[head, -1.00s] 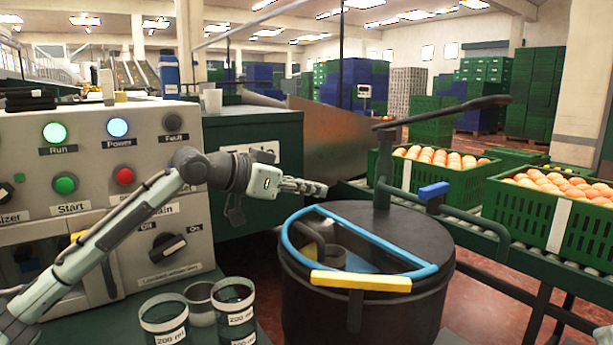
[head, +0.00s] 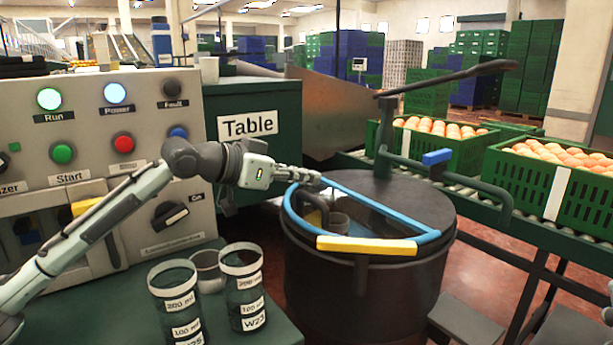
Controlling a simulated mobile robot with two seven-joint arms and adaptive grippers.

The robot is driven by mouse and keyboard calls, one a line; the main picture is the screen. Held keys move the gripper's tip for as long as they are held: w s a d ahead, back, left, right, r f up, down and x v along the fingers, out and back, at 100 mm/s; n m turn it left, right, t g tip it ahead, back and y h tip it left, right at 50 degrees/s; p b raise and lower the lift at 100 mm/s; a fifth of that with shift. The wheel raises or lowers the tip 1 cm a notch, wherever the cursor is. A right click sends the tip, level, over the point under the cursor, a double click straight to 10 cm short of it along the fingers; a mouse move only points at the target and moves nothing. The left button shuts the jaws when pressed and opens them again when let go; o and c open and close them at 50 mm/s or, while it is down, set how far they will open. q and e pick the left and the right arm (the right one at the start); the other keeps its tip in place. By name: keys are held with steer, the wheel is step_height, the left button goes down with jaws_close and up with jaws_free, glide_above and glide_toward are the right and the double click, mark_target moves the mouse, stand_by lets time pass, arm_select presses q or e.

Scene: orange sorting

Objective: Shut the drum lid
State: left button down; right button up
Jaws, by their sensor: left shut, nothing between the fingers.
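The dark drum (head: 360,290) stands right of centre. A D-shaped frame with a blue curved rim (head: 375,206) and a yellow straight front bar (head: 366,244) lies at its top. Through the frame I see a small grey cup (head: 339,222) and a bent pipe inside. The back part of the drum's top (head: 405,200) is dark and solid. My left gripper (head: 318,180) is shut and empty, at the left back of the blue rim. I cannot tell if its tips touch the rim.
A green conveyor with orange crates (head: 532,190) runs behind and right of the drum. A dark lever (head: 450,77) and a blue handle (head: 437,157) rise near the drum. Labelled beakers (head: 242,290) stand at front left, beside the control panel (head: 100,130).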

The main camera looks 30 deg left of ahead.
arm_select(q)
step_height(320, 180, up, 10)
stand_by(0.6)
